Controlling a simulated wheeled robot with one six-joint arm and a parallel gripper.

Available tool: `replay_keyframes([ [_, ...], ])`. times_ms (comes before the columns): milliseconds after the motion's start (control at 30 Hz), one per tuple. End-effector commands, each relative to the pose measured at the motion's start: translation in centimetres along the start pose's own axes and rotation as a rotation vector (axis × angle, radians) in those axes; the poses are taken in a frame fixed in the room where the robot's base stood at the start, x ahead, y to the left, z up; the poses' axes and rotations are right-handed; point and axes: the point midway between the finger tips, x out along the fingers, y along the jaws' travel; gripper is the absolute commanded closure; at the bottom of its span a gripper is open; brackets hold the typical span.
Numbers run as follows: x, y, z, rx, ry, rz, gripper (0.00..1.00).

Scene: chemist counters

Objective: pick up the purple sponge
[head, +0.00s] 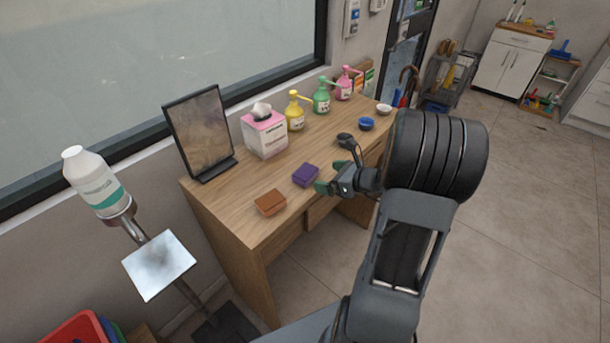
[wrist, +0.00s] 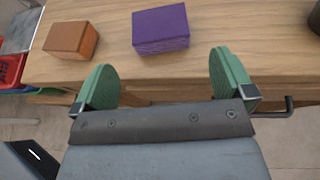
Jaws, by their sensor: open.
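The purple sponge (head: 306,175) lies flat on the wooden counter near its front edge. It also shows in the wrist view (wrist: 161,29), ahead of my fingers and roughly between them, a little left of their middle. My gripper (head: 328,183) is just to the right of the sponge in the head view. In the wrist view my gripper (wrist: 165,82) has its two green fingertips wide apart with nothing between them. The fingertips are short of the sponge and do not touch it.
An orange-brown sponge (head: 270,203) lies left of the purple one, also in the wrist view (wrist: 71,39). Behind stand a tissue box (head: 265,136), a framed panel (head: 200,130) and pump bottles (head: 295,112). A blue bowl (head: 366,124) sits farther right. A drawer handle (wrist: 278,106) juts below the counter edge.

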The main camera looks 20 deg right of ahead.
Motion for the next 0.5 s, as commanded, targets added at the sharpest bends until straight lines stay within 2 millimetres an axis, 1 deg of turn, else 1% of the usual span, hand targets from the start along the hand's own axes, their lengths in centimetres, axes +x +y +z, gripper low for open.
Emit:
replay_keyframes([
  [33,0.9,0.1,0.0,0.0,0.001,0.005,0.0],
  [100,1.8,0.1,0.0,-0.001,0.002,0.004,0.0],
  [200,2.7,0.1,0.0,-0.002,0.001,0.003,0.0],
  [367,3.4,0.1,0.0,-0.002,0.002,0.002,0.0],
  [500,4.9,0.1,0.1,-0.003,0.002,0.005,0.0],
])
